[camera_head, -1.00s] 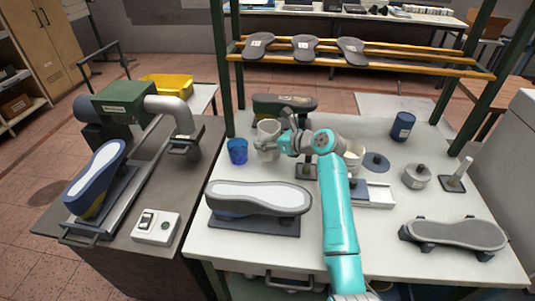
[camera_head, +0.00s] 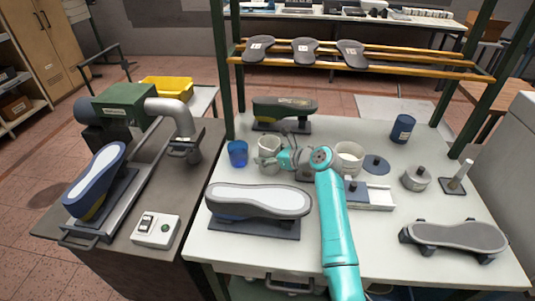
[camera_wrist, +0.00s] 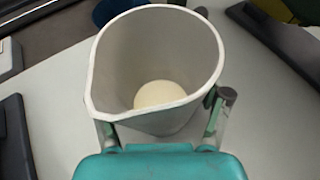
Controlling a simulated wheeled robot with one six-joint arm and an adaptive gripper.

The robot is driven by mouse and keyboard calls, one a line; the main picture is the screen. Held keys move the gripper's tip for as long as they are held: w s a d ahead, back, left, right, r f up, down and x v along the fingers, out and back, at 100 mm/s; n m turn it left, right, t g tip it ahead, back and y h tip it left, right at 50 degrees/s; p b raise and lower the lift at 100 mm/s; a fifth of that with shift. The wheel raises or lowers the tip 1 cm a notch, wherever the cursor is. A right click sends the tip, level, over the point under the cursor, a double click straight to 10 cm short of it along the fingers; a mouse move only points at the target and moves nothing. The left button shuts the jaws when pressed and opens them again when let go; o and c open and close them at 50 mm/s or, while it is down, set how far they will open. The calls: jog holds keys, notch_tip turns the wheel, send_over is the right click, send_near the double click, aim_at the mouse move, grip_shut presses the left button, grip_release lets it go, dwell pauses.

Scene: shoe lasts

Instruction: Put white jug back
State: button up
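The white jug (camera_head: 268,151) is upright at the back left of the white worktable, just right of the blue cup (camera_head: 238,153). My gripper (camera_head: 284,158) reaches it from the right, low over the table. In the wrist view the open top of the jug (camera_wrist: 157,60) faces the camera, its spout toward the lower left and a pale round patch inside at the bottom. My fingers (camera_wrist: 165,118) lie on both sides of its wall and appear shut on it; the contact is partly hidden. The jug is at or just above the tabletop; I cannot tell which.
A shoe last (camera_head: 258,200) stands in front of the jug, and a dark green one (camera_head: 284,110) behind it. A white pot (camera_head: 349,158), a dark blue disc (camera_head: 376,164) and a grey lidded tin (camera_head: 417,176) are to the right.

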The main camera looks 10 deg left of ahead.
jog(key=shift+r, duration=0.15)
jog(key=shift+s+d+r, duration=0.1)
jog(key=shift+d+r, duration=0.05)
jog(key=shift+d, duration=0.1)
jog(key=shift+v, duration=3.45)
jog(key=shift+s, duration=0.1)
